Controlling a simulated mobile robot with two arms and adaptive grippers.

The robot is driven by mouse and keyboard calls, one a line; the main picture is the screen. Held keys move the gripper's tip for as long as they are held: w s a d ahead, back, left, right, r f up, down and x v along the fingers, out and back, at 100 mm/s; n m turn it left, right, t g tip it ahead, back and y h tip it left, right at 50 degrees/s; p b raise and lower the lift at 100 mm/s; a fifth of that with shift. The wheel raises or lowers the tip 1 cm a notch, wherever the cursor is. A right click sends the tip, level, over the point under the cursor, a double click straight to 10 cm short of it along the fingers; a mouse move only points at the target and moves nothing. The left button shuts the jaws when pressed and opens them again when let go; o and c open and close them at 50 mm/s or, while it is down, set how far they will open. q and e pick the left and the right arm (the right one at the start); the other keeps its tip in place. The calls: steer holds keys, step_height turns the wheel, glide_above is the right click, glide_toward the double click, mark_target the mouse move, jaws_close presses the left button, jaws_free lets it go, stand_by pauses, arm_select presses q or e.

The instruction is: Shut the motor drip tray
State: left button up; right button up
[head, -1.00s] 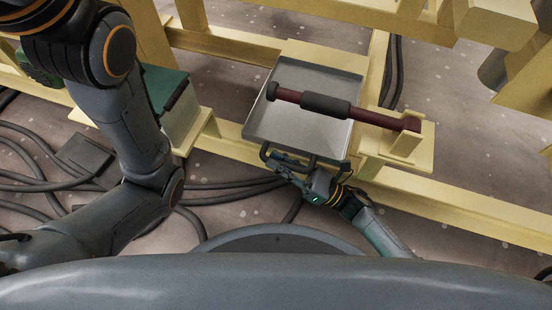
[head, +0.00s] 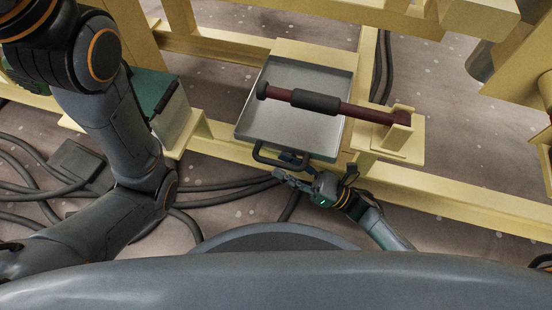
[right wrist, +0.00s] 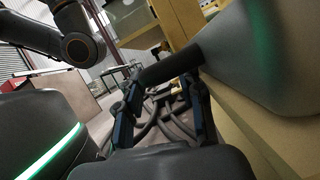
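The drip tray is a shallow grey metal pan (head: 290,125) set in the yellow frame, its front edge toward me over the front beam. A dark bar handle (head: 262,158) stands out from the tray's front; its right part is partly hidden by my right gripper. My right gripper (head: 284,167) is at the handle, its fingers pointing left. In the right wrist view the dark handle (right wrist: 165,71) crosses ahead of the fingers (right wrist: 162,115), which are apart with a clear gap. Whether they touch the handle, I cannot tell. My left arm is at the left; its gripper is out of view.
A dark red bar with a black sleeve (head: 315,102) crosses above the tray to a yellow bracket (head: 395,135). A green and grey box (head: 170,110) stands left of the tray. Black cables (head: 225,187) lie on the floor. The yellow front beam (head: 470,203) runs right.

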steer(key=v, duration=0.8)
steer(key=shift+d, duration=0.2)
